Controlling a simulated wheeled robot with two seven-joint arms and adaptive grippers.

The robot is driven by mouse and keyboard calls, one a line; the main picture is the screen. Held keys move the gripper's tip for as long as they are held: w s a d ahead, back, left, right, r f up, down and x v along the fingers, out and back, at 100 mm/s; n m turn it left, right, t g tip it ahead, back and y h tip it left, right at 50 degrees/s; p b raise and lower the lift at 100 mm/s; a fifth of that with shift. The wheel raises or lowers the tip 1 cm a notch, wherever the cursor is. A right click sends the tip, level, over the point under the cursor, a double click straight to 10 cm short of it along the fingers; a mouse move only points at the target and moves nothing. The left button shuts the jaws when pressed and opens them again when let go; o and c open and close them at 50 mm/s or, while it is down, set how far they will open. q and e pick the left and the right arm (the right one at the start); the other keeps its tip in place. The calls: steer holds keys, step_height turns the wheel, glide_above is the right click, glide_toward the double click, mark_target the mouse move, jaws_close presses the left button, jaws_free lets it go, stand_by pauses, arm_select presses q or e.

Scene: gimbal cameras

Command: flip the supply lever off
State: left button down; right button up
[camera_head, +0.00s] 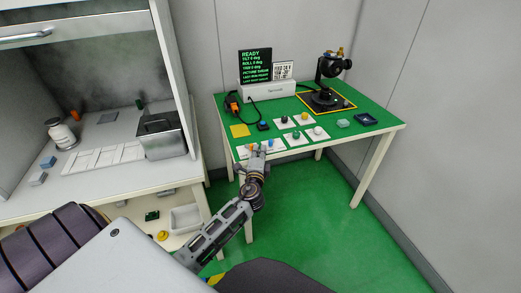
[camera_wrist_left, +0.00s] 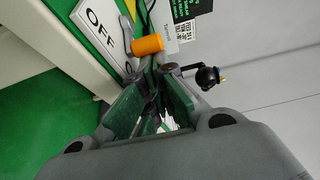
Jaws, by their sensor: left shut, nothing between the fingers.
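The supply lever's orange handle (camera_wrist_left: 147,45) shows in the left wrist view, on a metal arm beside a white plate marked OFF (camera_wrist_left: 97,24). In the head view a white plate (camera_head: 277,148) lies at the table's front left edge, partly hidden by my left gripper (camera_head: 257,148). That gripper is shut and empty. In the left wrist view its fingertips (camera_wrist_left: 154,73) are close to the orange handle, just below it in the picture. I cannot tell whether they touch it. My right gripper is not in view.
The green table (camera_head: 364,123) carries a black display (camera_head: 255,66), several small control plates and a gimbal camera (camera_head: 327,75) on a yellow-edged mat. A white hood bench (camera_head: 95,185) stands on the left. Green floor (camera_head: 310,215) is clear in front of the table.

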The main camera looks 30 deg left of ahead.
arm_select(q)
steer(key=shift+s+a+m+t+h, duration=0.15)
steer(key=shift+s+m+t+h, duration=0.15)
steer(key=shift+m+h, duration=0.3)
steer(key=shift+s+a+m+t+h, duration=0.15)
steer(key=shift+s+m+t+h, duration=0.2)
steer(key=shift+h, duration=0.45)
steer(key=shift+s+a+m+h+p, duration=0.15)
steer(key=shift+s+m+h+p, duration=0.15)
steer(key=shift+m+h, duration=0.65)
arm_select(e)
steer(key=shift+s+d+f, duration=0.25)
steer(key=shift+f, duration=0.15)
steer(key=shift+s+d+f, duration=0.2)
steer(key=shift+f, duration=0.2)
arm_select(q)
steer(key=shift+s+a+n, duration=0.15)
steer(key=shift+s+n, duration=0.1)
steer(key=shift+n, duration=0.05)
steer(key=shift+s+a, duration=0.25)
steer(key=shift+s, duration=0.05)
